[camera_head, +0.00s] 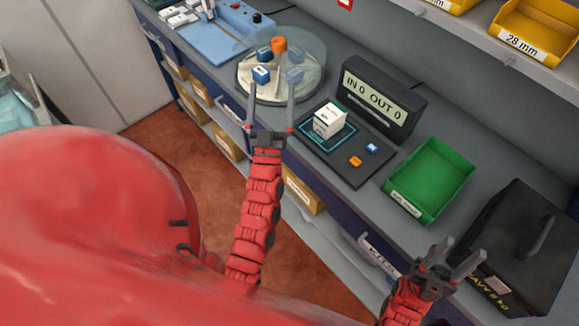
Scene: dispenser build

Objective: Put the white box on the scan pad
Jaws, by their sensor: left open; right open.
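The white box (329,120) stands upright on the dark scan pad (357,175), within or over its teal-outlined square; its exact fit in the outline is hard to tell. My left gripper (271,92) is open and empty, left of the white box and in front of the round dispenser. Its fingers point away from me and do not touch the box. My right gripper (465,249) is open and empty at the lower right, between the green tray and the black case.
A display (382,98) reading "IN 0 OUT 0" stands behind. The round dispenser (281,65) holds blue and orange pieces. A green tray (430,180) and black case (525,240) stand right.

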